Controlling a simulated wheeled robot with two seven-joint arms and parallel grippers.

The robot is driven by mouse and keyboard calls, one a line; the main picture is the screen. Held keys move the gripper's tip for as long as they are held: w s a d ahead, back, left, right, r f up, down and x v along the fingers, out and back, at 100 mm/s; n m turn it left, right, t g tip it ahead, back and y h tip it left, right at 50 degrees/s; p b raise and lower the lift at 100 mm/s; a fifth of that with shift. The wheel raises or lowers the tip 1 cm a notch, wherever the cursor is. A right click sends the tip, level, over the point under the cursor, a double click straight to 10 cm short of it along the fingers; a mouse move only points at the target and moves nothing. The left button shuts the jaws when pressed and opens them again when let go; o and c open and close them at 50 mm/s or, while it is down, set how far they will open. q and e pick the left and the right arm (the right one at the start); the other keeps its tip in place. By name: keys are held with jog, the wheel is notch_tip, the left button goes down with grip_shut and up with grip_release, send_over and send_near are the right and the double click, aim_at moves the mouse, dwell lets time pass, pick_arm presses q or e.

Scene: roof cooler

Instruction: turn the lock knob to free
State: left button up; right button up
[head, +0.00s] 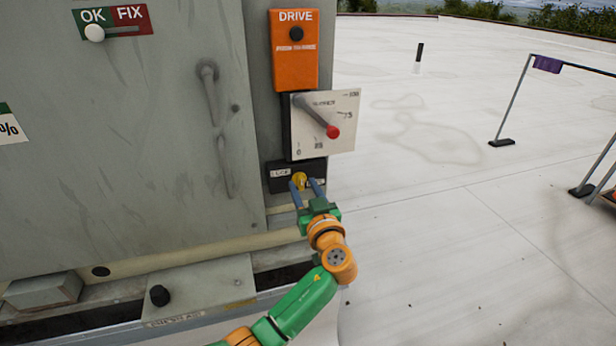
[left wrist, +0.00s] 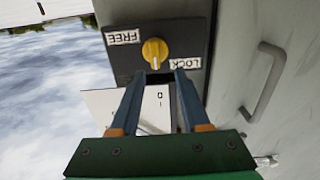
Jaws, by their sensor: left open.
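The yellow lock knob (head: 299,179) sits on a black plate (head: 281,186) low on the side of the grey cabinet. The wrist view shows the knob (left wrist: 154,53) with a pale pointer mark, between a FREE label (left wrist: 123,37) and a LOCK label (left wrist: 185,62). The mark runs roughly up and down in that picture; which label it indicates I cannot tell. My left gripper (head: 305,184) is open and empty. In the wrist view its fingertips (left wrist: 160,72) lie just below the knob, apart from each other. Contact with the knob cannot be made out. My right gripper is out of view.
Above the black plate are a white panel (head: 342,107) with a red-ended lever (head: 333,131) and an orange DRIVE box (head: 294,62). The roof floor (head: 430,220) is open at right, with a rail (head: 512,98) farther off.

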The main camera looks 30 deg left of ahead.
aim_at(300, 182)
pick_arm(q)
jog(key=shift+x, duration=1.15)
jog(key=shift+w+f, duration=0.1)
jog(key=shift+w, duration=0.2)
jog(key=shift+d, duration=0.15)
grip_shut()
